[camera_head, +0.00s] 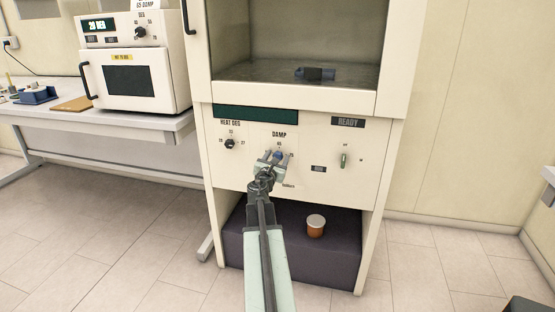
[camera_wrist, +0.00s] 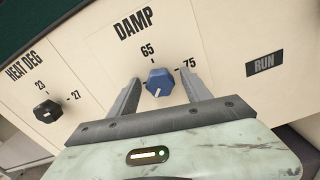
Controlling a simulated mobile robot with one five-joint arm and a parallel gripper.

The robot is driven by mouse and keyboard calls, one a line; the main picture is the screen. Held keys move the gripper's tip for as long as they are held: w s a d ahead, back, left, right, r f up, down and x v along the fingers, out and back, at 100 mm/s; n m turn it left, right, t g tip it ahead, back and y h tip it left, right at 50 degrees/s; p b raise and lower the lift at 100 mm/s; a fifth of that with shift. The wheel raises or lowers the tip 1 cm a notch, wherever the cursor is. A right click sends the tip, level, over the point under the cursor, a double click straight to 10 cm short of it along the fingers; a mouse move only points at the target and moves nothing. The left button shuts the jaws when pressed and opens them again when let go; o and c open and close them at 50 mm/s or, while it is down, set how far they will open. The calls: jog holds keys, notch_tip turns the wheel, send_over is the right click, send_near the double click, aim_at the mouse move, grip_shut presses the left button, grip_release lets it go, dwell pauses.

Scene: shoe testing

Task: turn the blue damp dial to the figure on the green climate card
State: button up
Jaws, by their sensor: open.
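The blue damp dial (camera_wrist: 161,82) sits on the cabinet's cream front panel under the word DAMP. In the wrist view 65 is above it and 75 is to its right. A white mark shows at the dial's lower left edge. In the head view the dial (camera_head: 278,155) is partly covered by my gripper (camera_head: 273,157). My gripper (camera_wrist: 163,84) is open, one finger on each side of the dial. I cannot tell whether they touch it. A pale card (camera_head: 148,4) reading 65 DAMP, cut by the top edge, stands on the small oven; its green is not clear.
A black heat dial (camera_head: 230,144) is left of the damp dial. The small oven (camera_head: 130,62) stands on a bench at left.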

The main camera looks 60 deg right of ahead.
grip_shut()
jog(key=m, duration=0.9)
jog(key=shift+a+m, duration=0.1)
jog(key=shift+m, duration=4.2)
